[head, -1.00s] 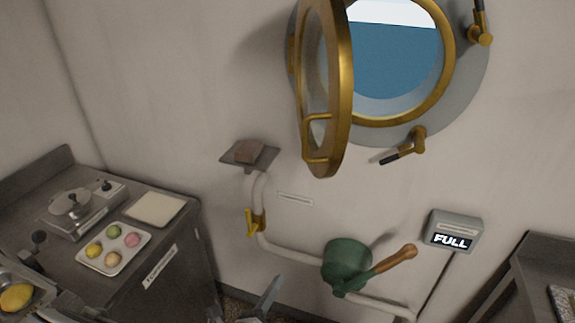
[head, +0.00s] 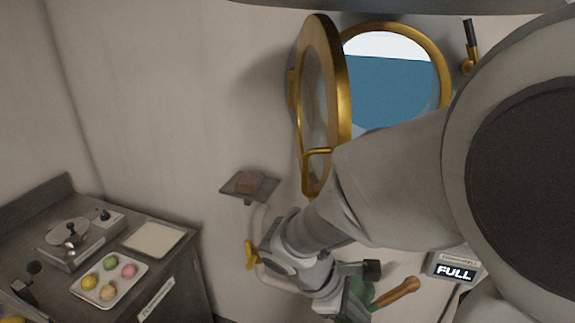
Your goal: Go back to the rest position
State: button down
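My arm reaches across the head view from the right edge down to the lower middle. My gripper (head: 342,301) is at the arm's far end, near the bottom edge, in front of the green pump (head: 362,288) with its wooden handle (head: 397,291). The arm's end hides most of the green body. The fingers cannot be made out, so I cannot tell if they are open, shut or holding something.
The brass porthole door (head: 341,110) stands swung open, close behind my arm. A small wall shelf (head: 238,186) holds a brown block. A display box (head: 454,269) reads FULL. At left, a counter (head: 190,262) carries a tray (head: 121,286) of coloured macaron-like pieces.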

jog(key=s+r+m+t+y, duration=0.2)
jog(key=r+m+y, duration=0.1)
jog(key=r+m, duration=0.3)
jog(key=s+d+r+m+t+y, duration=0.1)
jog(key=s+r+m+t+y, duration=0.2)
jog(key=r+m, duration=0.4)
jog(key=shift+s+r+m+y, duration=0.3)
jog(key=shift+m+y, duration=0.1)
jog(key=shift+y, duration=0.1)
